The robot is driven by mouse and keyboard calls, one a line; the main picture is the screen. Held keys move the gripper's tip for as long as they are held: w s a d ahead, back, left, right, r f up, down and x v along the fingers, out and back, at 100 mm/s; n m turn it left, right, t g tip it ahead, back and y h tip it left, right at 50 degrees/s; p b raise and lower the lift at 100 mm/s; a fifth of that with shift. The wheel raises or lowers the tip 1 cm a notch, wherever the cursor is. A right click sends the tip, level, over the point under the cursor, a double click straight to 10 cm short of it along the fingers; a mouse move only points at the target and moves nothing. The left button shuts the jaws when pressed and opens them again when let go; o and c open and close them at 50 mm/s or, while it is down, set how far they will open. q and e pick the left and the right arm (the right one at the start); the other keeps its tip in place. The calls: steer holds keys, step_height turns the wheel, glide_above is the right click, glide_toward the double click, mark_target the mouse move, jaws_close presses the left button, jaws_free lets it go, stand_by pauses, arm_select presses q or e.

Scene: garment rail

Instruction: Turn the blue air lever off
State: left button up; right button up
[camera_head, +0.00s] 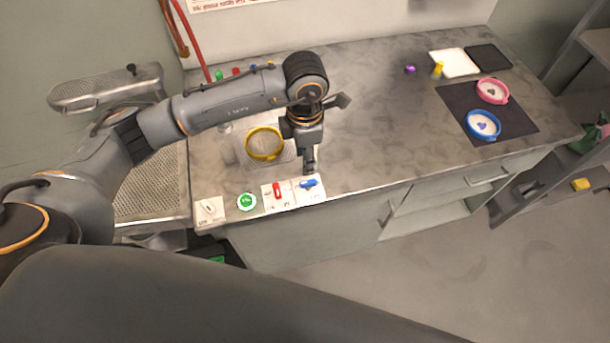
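The blue lever (309,184) sits on a white plate at the front edge of the grey worktop, at the right end of a row of controls. It lies roughly sideways, tilted a little. My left gripper (309,168) points down just above and behind the blue lever. Its fingertips look close together, with nothing seen between them. I cannot tell whether it touches the lever. My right gripper is not in view.
Left of the blue lever are a red lever (277,191), a green round button (246,202) and a white knob (209,208). A yellow ring (264,143) lies behind them. Blue (483,125) and pink (492,91) round items rest on a dark mat (455,97).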

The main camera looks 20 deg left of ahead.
mark_target(305, 182)
arm_select(q)
step_height(305, 182, down, 10)
steer(key=shift+p, duration=1.2)
steer(key=shift+c, duration=0.2)
jaws_close()
